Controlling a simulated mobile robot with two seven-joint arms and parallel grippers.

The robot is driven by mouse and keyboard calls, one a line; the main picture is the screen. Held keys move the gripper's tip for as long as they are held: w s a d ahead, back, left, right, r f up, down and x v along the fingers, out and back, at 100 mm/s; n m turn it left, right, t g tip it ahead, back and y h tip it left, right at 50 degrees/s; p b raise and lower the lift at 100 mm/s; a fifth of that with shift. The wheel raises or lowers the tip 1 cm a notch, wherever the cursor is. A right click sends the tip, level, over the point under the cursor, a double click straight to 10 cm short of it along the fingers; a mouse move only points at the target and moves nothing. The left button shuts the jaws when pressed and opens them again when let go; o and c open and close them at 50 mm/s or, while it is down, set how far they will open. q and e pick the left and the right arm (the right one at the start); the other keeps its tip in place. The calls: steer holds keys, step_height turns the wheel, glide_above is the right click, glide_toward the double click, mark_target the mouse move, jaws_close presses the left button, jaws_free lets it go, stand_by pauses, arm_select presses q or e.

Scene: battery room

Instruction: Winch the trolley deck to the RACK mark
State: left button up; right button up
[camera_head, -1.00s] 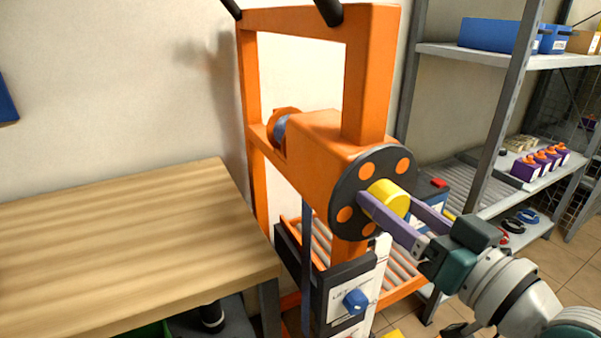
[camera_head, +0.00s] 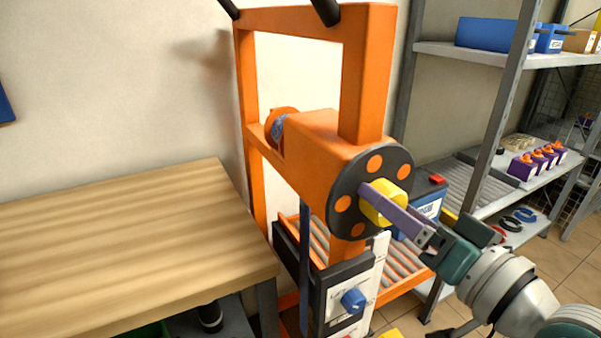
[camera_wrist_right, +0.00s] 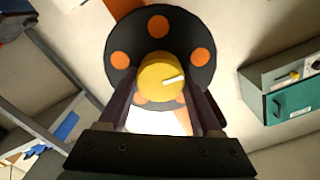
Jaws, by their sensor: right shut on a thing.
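The orange trolley (camera_head: 367,75) stands between the wooden table and the shelving. Its winch has a black disc (camera_head: 335,188) with orange spots and a yellow knob (camera_head: 381,207) at the centre. My right gripper (camera_head: 384,200) is shut on the yellow knob, one finger on each side. In the right wrist view the knob (camera_wrist_right: 160,78), with a white line on its face, sits between the fingers. The roller deck (camera_head: 405,262) is low behind the mast, partly hidden. A dark battery with a blue-white label (camera_head: 428,206) is on or behind it. I cannot read a RACK mark. My left gripper is not in view.
A wooden table (camera_head: 120,240) fills the left. A panel with a blue knob (camera_head: 353,300) is low on the trolley.

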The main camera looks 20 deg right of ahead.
steer(key=o, duration=1.4)
steer(key=s, duration=1)
steer(key=shift+d, duration=0.4)
steer(key=shift+a, duration=0.1)
